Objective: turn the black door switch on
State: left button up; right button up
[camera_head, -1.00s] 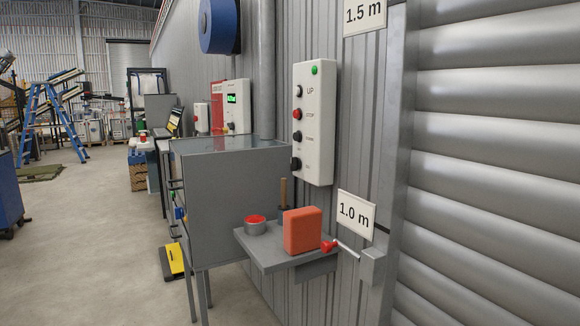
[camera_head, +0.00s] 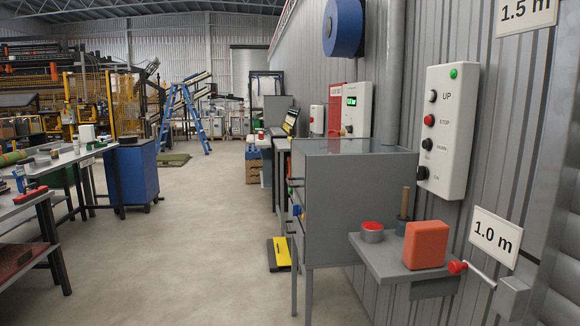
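A white control panel (camera_head: 452,152) is mounted on the corrugated wall at the right. It has a green round lamp or button (camera_head: 453,73) at its top. A larger black rotary switch (camera_head: 422,173) sits at the panel's lower left. The small lettering beside it is too blurred to read, and its setting cannot be told. Neither of my grippers is in view.
Below the panel, a grey shelf (camera_head: 385,262) holds an orange block (camera_head: 426,245) and a grey tin (camera_head: 372,232). A red-knobbed lever (camera_head: 458,267) juts out beside it. A grey cabinet (camera_head: 345,195) stands left of the shelf. The floor (camera_head: 200,240) in the middle is clear.

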aim_at(422, 172)
jog(key=u, duration=1)
jog(key=i, duration=2.35)
jog(key=z, duration=2.45)
